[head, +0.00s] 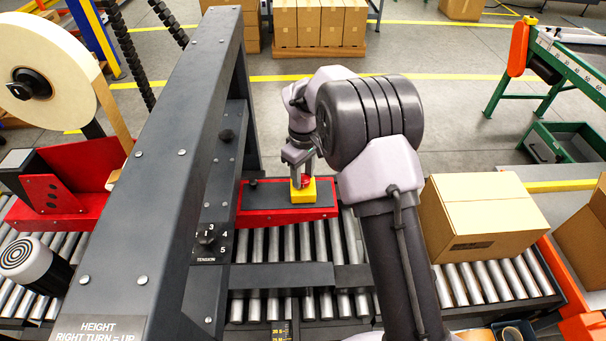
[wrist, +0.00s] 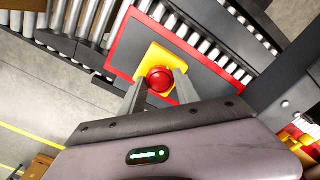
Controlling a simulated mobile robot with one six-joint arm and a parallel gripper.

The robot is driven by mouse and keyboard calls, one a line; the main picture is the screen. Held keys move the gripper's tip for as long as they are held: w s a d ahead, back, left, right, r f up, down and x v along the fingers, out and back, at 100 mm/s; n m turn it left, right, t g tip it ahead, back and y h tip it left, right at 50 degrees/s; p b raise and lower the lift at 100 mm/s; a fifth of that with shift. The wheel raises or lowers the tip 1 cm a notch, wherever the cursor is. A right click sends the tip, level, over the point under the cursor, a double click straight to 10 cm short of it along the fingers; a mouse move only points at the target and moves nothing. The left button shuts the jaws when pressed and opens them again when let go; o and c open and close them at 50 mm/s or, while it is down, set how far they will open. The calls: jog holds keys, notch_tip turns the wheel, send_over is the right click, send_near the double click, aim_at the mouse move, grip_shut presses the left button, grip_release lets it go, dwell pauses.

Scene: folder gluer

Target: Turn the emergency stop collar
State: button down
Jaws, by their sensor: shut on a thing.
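The emergency stop is a red mushroom button (wrist: 160,79) on a yellow box (wrist: 152,55). In the head view the yellow box (head: 303,193) sits on the dark top of a red-edged panel (head: 270,213) above the rollers. My gripper (wrist: 159,85) reaches down over it, one finger on each side of the red button. It is shut on the button's collar. In the head view my gripper (head: 299,176) covers much of the red button. The collar's markings cannot be made out.
A dark beam frame (head: 187,160) with a tension knob (head: 206,237) stands left of the panel. A cardboard box (head: 482,217) lies on the rollers at right. A small dark knob (head: 253,183) is on the panel's left end. A tape reel (head: 45,75) is at far left.

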jog(key=shift+m, duration=0.3)
jog(key=m, duration=0.4)
jog(key=shift+p, duration=0.3)
jog(key=shift+m, duration=2.5)
